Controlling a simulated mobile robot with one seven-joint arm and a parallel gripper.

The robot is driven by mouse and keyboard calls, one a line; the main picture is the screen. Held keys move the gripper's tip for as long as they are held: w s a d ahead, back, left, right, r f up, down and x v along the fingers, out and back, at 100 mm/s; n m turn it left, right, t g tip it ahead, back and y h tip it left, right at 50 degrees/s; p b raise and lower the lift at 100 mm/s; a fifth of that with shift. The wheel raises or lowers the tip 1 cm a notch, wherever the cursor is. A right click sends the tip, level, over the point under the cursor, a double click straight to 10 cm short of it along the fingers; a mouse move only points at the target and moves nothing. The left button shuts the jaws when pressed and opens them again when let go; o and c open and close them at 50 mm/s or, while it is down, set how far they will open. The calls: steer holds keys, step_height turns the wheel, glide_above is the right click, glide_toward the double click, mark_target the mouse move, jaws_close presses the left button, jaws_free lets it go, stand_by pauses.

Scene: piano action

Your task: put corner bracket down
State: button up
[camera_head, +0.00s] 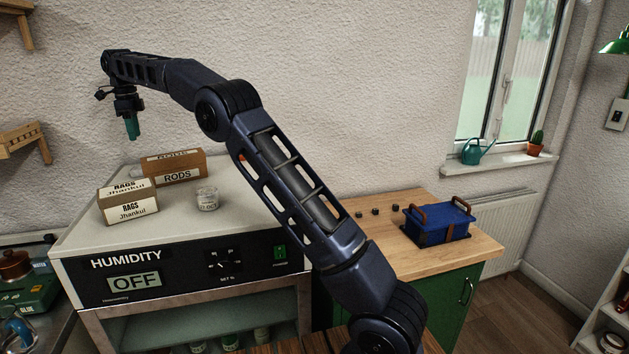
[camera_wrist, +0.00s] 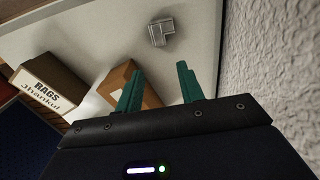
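The corner bracket (camera_wrist: 161,33) is a small grey metal piece. In the wrist view it lies on the pale top of the humidity cabinet (camera_wrist: 199,25), beyond my fingertips and apart from them. I cannot pick it out surely in the head view. My gripper (camera_wrist: 160,72) has two teal fingers spread apart, with nothing between them. In the head view my gripper (camera_head: 132,127) hangs pointing down above the cabinet's back left part, clear of the surface.
A RAGS box (camera_head: 129,202), a RODS box (camera_head: 174,167) and a clear jar (camera_head: 207,196) stand on the cabinet top. The textured wall (camera_wrist: 267,70) is close on the right in the wrist view. A blue case (camera_head: 438,223) sits on the wooden counter.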

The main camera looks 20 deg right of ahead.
steer(key=s+d+r+n, duration=0.15)
steer(key=d+r, duration=0.25)
steer(key=d, duration=0.6)
steer(key=s+d+r+n, duration=0.15)
steer(key=d+r, duration=0.25)
steer(key=d, duration=0.5)
steer(key=s+d+r+n+t+y, duration=0.1)
steer(key=s+d+n, duration=0.25)
steer(key=d, duration=0.55)
steer(key=s+d+n+t, duration=0.1)
steer(key=s+d+n, duration=0.1)
steer(key=s+d, duration=0.5)
steer(key=s+d+f+n+t, duration=0.1)
steer(key=s+d+f+n, duration=0.35)
steer(key=s+d, duration=0.95)
steer(key=s+d+f+n+t+h, duration=0.1)
steer(key=s+d+f+n, duration=0.3)
steer(key=s+d+f, duration=0.4)
steer(key=s+f, duration=0.6)
steer(key=s, duration=0.1)
steer(key=shift+s+n+t, duration=0.3)
steer(key=shift+n, duration=0.1)
steer(key=shift+d, duration=0.1)
